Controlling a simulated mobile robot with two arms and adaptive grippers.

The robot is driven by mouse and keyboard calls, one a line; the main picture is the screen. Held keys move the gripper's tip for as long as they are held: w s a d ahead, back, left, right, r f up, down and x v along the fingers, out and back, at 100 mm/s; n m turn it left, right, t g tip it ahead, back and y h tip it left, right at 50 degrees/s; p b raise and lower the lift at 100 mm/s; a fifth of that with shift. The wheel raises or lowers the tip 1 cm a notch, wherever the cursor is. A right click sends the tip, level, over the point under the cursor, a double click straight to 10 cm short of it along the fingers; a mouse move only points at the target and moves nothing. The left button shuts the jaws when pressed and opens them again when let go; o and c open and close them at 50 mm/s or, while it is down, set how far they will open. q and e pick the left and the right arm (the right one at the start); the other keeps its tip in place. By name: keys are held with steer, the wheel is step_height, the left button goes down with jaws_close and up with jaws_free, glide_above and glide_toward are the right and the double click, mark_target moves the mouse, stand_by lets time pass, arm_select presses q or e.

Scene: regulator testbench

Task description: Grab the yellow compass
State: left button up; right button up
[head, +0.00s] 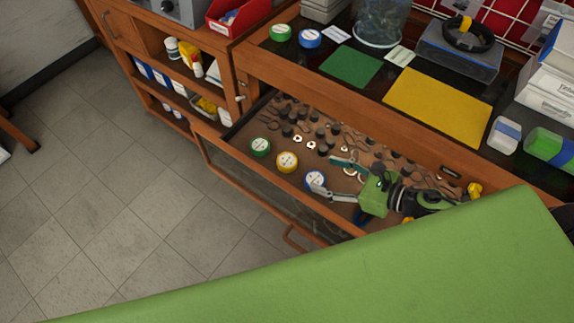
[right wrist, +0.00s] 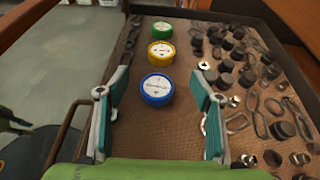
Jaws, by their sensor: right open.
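The yellow compass (head: 287,161) lies in the open drawer, between a green compass (head: 260,146) and a blue compass (head: 315,180). In the right wrist view the yellow compass (right wrist: 161,53) is the middle one of the row, beyond the blue compass (right wrist: 157,89) and before the green compass (right wrist: 162,30). My right gripper (head: 332,174) is open over the drawer. Its fingers (right wrist: 158,92) stand on either side of the blue compass in the wrist picture, and the yellow one lies beyond the fingertips. Nothing is held. My left gripper is not in view.
The drawer (head: 235,158) also holds many small dark knobs and metal parts. The worktop above has a green mat (head: 351,67), a yellow mat (head: 437,106), and another green (head: 281,33) and blue (head: 310,38) round item. A shelf cabinet stands at left; the floor is clear.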

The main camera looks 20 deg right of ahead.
steer(key=p, duration=0.1)
glide_toward(292, 163)
steer(key=x, duration=0.4)
steer(key=shift+a+r, duration=0.1)
steer(key=shift+r, duration=0.35)
steer(key=shift+f+p+x, duration=0.2)
steer(key=shift+p+x, duration=0.05)
steer(key=shift+x, duration=1.4)
steer(key=shift+f+p+x, duration=0.2)
steer(key=shift+p+x, duration=0.05)
steer(key=shift+x, duration=1.4)
steer(key=shift+s, duration=0.1)
steer(key=c, duration=1.2)
